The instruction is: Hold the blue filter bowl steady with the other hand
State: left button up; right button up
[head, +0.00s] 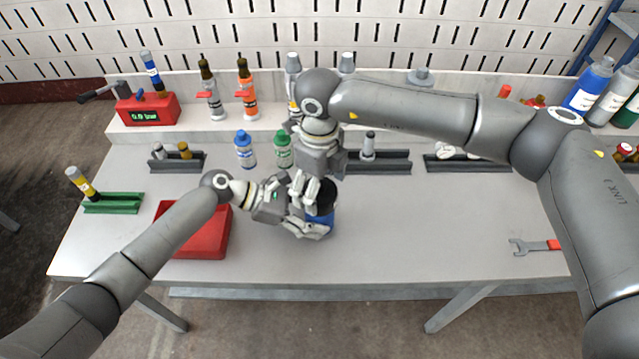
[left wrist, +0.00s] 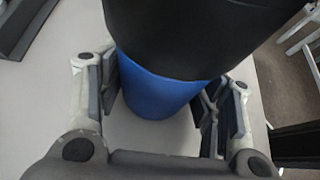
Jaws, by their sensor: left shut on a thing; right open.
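The blue filter bowl (head: 321,222) stands upright on the grey table near the middle, with a wide black top (head: 327,196) on it. In the left wrist view the blue bowl (left wrist: 158,92) sits between my left fingers, below the black top (left wrist: 195,35). My left gripper (head: 308,224) reaches in from the left and is shut on the blue bowl. My right gripper (head: 314,188) comes down from above and is open at the black top. Its fingers partly hide the top, and I cannot tell whether they touch it.
A red box (head: 203,240) lies left of the bowl, under my left arm. Blue (head: 245,152) and green (head: 283,152) bottles stand behind it. Dark racks (head: 385,166) line the table's back. A wrench (head: 535,246) lies at the right. The table between bowl and wrench is clear.

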jog(key=m, duration=0.6)
dwell(0.3)
jog(key=shift+f, duration=0.15)
jog(key=shift+f, duration=1.1)
jog(key=c, duration=1.2)
jog(key=shift+o, duration=0.2)
jog(key=n, duration=0.4)
jog(key=shift+n, duration=1.1)
